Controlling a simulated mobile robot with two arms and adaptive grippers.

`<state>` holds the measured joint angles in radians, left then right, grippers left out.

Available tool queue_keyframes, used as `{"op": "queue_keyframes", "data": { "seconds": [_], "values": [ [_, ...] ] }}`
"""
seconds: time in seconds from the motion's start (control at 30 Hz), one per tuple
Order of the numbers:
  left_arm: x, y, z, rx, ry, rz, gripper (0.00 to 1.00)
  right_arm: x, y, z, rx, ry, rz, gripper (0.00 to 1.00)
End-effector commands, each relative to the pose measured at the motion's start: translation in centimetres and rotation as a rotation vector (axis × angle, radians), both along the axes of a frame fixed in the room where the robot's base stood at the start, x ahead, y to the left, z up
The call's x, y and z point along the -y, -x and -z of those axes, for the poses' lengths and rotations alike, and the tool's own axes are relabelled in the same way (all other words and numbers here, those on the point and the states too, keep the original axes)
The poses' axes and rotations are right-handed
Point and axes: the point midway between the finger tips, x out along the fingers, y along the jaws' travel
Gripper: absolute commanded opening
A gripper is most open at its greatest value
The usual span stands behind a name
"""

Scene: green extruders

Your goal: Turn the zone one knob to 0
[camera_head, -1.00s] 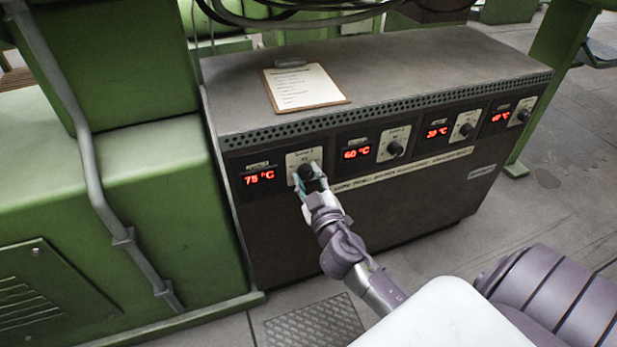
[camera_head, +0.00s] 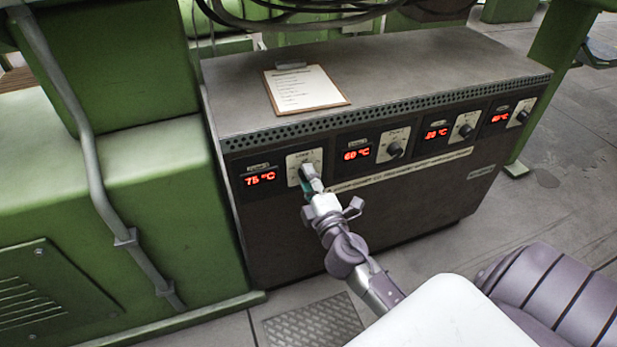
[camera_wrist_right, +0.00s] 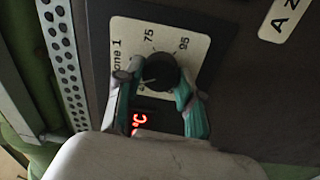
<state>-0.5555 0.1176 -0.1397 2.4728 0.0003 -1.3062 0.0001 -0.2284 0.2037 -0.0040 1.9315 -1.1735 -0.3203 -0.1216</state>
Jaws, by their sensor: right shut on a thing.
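The zone one knob (camera_wrist_right: 161,71) is a black round knob on a white dial plate marked 75 and 95. In the head view its dial plate (camera_head: 305,160) is at the left end of the control panel, beside a red display (camera_head: 260,179) reading 75 °C. My right gripper (camera_head: 310,178) reaches the knob from the front and covers most of it. In the right wrist view my right gripper (camera_wrist_right: 158,88) has one finger on each side of the knob and is shut on it. The knob's pointer is hard to make out. My left gripper is not in view.
Other knobs, such as the zone two knob (camera_head: 395,149), sit to the right along the dark cabinet (camera_head: 370,215). A clipboard (camera_head: 305,89) lies on the cabinet top. A green machine (camera_head: 110,180) stands close on the left.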

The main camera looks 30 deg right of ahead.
Motion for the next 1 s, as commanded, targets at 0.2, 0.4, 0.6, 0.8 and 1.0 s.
{"op": "queue_keyframes", "data": {
  "seconds": [0.2,0.4,0.6,0.8,1.0],
  "values": [
    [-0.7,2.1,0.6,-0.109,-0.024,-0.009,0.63,0.0,0.0,0.0,-0.05,0.2,-0.002,0.03],
    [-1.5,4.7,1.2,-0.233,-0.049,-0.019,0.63,0.0,0.0,0.0,-0.094,0.385,-0.003,0.03],
    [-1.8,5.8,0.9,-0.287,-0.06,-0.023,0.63,0.0,0.0,0.1,-0.139,0.569,-0.003,0.03],
    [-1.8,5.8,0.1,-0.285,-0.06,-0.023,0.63,0.1,0.0,0.1,-0.184,0.754,-0.003,0.03],
    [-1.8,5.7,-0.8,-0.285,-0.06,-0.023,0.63,0.1,0.1,0.0,-0.227,0.94,-0.003,0.03]
  ]
}}
